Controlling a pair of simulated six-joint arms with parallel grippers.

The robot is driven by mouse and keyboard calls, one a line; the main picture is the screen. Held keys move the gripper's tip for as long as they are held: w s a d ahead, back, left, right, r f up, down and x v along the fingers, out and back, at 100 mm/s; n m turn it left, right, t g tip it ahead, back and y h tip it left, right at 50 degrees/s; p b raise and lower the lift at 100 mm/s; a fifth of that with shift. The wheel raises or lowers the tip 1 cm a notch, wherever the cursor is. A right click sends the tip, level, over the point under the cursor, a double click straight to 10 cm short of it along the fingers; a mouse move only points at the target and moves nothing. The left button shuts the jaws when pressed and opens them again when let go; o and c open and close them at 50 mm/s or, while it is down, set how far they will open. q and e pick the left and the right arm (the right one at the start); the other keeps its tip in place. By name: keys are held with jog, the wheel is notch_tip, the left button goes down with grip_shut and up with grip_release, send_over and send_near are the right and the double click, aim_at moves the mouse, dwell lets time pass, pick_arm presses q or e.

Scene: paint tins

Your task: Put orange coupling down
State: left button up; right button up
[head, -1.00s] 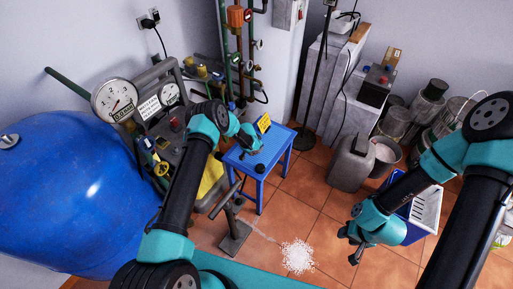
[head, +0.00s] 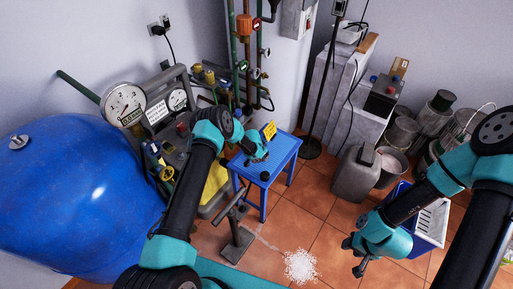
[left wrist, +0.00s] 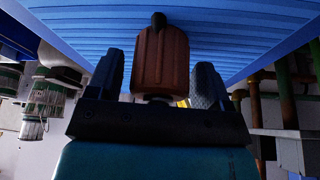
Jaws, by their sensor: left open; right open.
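The orange coupling (left wrist: 161,62), brownish orange with a black tip, is in the left wrist view between the two fingers of my left gripper (left wrist: 158,75). A gap shows on each side of it, so the fingers are open around it. The slatted blue top of the stool (left wrist: 235,40) lies right behind it. In the head view my left gripper (head: 259,153) is over the blue stool (head: 283,154), and I cannot make out the coupling there. My right gripper (head: 353,258) is open and empty above the tiled floor.
A grey canister (head: 353,175) and a blue crate (head: 431,241) are to the right.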

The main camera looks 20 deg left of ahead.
pick_arm(q)
jog(key=v, duration=1.1)
jog(key=shift+s+r, duration=0.2)
dwell(0.6)
jog(key=s+d+r+n+g, duration=0.1)
jog(key=s+n, duration=0.1)
jog(key=s, duration=1)
jog(key=s+d+r+n+g+h, duration=0.1)
jog(key=s+r+n, duration=0.1)
jog(key=s, duration=1.1)
jog(key=s+d+r+n+g, duration=0.1)
jog(key=s+r+n, duration=0.1)
jog(key=s, duration=1)
jog(key=shift+s+n+h, duration=0.3)
jog(key=shift+s+n, duration=0.05)
jog(key=shift+n, duration=0.45)
